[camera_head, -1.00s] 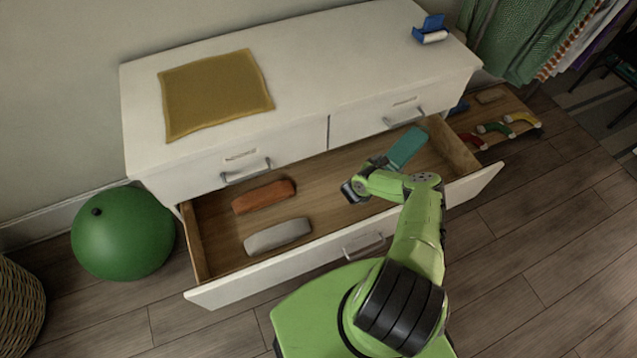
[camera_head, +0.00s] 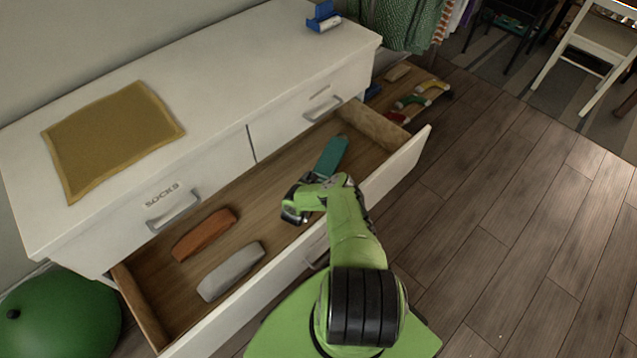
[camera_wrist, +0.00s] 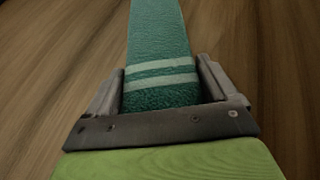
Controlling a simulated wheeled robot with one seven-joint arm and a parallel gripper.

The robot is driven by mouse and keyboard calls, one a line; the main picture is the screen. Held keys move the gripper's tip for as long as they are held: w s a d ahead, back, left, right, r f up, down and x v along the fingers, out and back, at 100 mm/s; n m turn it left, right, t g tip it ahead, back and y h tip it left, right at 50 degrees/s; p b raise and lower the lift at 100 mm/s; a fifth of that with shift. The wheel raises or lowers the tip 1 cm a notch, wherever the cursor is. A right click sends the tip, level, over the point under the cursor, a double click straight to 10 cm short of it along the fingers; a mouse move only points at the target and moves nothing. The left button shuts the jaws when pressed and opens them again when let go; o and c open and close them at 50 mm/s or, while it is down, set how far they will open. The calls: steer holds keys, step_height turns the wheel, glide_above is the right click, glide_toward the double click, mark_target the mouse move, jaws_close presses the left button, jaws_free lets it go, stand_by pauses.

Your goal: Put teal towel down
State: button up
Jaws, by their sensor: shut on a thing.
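The teal towel (camera_head: 331,156) is a folded strip in the right part of the open lower drawer (camera_head: 262,187). In the wrist view the towel (camera_wrist: 158,45) shows two pale stripes and runs away from the jaws. My gripper (camera_wrist: 160,88) is shut on the near end of the towel, with one finger on each side. In the head view my gripper (camera_head: 313,180) is over the drawer at the towel's near end. The wood in the wrist view is the backdrop; I cannot tell whether the towel touches the drawer floor.
A rust-orange folded cloth (camera_head: 205,235) and a grey one (camera_head: 231,271) lie in the drawer's left part. A mustard cloth (camera_head: 112,138) and a blue item (camera_head: 323,17) are on the white dresser top (camera_head: 230,62). A green ball (camera_head: 62,318) is at lower left.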

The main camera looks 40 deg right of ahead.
steer(key=shift+f+b, duration=0.35)
steer(key=shift+f, duration=0.2)
steer(key=o, duration=0.9)
steer(key=shift+o, duration=0.2)
